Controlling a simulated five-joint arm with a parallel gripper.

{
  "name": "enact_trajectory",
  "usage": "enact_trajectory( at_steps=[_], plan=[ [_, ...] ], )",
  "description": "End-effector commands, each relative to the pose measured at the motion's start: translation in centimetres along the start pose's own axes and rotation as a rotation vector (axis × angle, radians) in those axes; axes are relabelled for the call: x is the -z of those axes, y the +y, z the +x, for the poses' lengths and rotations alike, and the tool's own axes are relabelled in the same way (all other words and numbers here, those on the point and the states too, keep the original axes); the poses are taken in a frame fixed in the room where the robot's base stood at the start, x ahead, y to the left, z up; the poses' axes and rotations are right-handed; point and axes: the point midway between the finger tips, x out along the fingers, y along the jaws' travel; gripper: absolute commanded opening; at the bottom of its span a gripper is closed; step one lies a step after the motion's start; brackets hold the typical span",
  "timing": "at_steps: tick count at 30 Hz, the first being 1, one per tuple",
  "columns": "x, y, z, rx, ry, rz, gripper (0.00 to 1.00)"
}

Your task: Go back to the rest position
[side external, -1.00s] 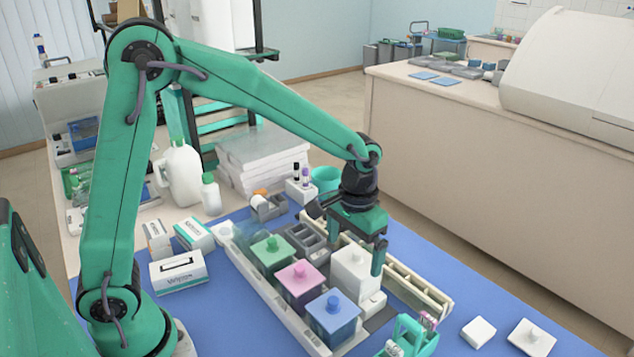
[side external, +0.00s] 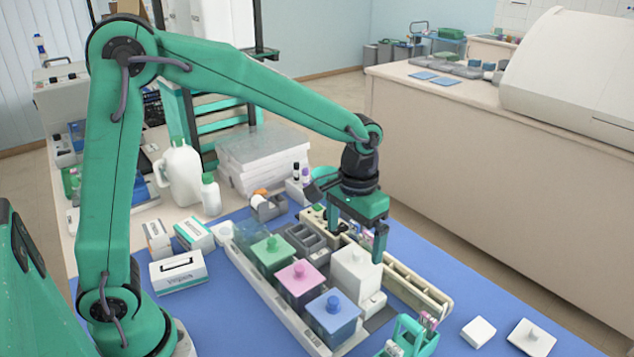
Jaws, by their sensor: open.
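My gripper (side external: 357,235) points down, open, with its two fingers apart. It is above the back part of the staining tray, over the cream rail and beside the white-lidded jar (side external: 355,272). I see nothing held between the fingers. Green-lidded (side external: 271,253), pink-lidded (side external: 298,278) and blue-lidded (side external: 332,312) jars stand in a row in the pale tray (side external: 262,288). The cream slotted rail (side external: 425,291) runs behind them, partly hidden by my gripper.
A green rack (side external: 410,338) holding pink-topped items stands at the front. Two white square pieces (side external: 478,331) lie to its right. White boxes (side external: 179,270) and jugs (side external: 181,175) stand at the left. The blue mat (side external: 445,257) is clear right of the rail.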

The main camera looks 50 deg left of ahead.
Motion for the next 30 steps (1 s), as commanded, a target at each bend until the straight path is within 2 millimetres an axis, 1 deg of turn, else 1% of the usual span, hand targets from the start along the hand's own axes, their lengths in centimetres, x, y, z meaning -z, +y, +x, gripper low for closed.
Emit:
enact_trajectory(
  at_steps=[5,11,15,21,30],
  plan=[
    [-0.7,-0.7,-1.2,-0.006,0.026,-0.002,1.0],
    [-2.5,-2.3,-3.6,-0.017,0.083,-0.003,1.0],
    [-4.3,-3.6,-5.4,-0.024,0.135,-0.002,1.0],
    [-7.1,-5.4,-7.4,-0.029,0.21,-0.002,1.0],
    [-11.5,-7.6,-9.3,-0.026,0.324,-0.001,1.0]
  ],
)
